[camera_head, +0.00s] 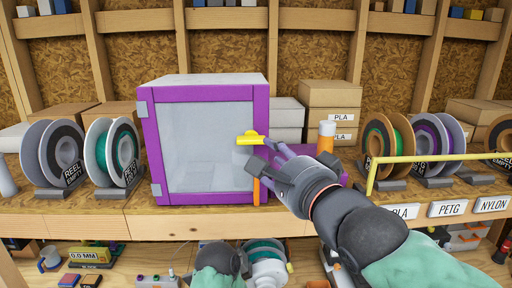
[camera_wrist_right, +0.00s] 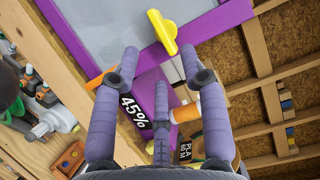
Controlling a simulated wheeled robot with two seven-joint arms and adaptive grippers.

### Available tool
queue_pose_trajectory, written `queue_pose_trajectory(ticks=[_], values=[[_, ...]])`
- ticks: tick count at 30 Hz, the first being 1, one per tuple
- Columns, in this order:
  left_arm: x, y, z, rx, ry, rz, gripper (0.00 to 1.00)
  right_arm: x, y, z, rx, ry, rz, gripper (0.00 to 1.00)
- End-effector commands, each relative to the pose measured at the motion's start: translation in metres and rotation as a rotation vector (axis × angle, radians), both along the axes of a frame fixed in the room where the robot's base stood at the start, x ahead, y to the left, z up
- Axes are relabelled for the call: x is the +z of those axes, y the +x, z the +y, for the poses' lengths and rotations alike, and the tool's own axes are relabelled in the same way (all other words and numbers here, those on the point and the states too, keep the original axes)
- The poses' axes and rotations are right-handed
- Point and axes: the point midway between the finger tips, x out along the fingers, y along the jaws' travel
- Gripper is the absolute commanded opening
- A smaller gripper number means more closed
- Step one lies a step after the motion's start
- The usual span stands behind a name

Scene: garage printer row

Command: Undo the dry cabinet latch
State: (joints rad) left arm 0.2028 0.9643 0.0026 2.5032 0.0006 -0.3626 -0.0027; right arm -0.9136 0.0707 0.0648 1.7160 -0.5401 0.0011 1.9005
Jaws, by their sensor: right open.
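The dry cabinet (camera_head: 205,93) is a white box with a purple-framed clear front, standing on the wooden bench; its front looks shut. Its yellow latch (camera_head: 250,138) sits on the right side of the frame, and it also shows in the wrist view (camera_wrist_right: 162,32) at the top centre. My right gripper (camera_head: 268,156) is just right of and below the latch in the head view. In the wrist view its three fingers (camera_wrist_right: 160,66) are spread, with nothing between them; the latch lies beyond the tips, apparently not touched. My left gripper is not in view.
An orange strip (camera_head: 256,190) is at the cabinet's lower right edge. A purple part reading 45% (camera_wrist_right: 133,110) and an orange-and-white cylinder (camera_head: 326,137) are close to my right gripper.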

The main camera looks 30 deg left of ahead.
Motion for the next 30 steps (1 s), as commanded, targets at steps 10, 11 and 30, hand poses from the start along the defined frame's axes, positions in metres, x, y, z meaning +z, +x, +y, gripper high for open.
queue_pose_trajectory(ticks=[10, 11, 30], values=[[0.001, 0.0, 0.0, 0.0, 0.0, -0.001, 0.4, 0.001, 0.032, 0.043, 0.0, -0.001, -0.001, 0.44], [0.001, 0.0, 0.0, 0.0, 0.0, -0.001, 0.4, 0.001, 0.034, 0.046, 0.0, -0.001, 0.0, 0.44], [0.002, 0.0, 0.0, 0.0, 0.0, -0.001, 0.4, 0.0, 0.041, 0.056, 0.0, -0.001, -0.001, 0.1]])
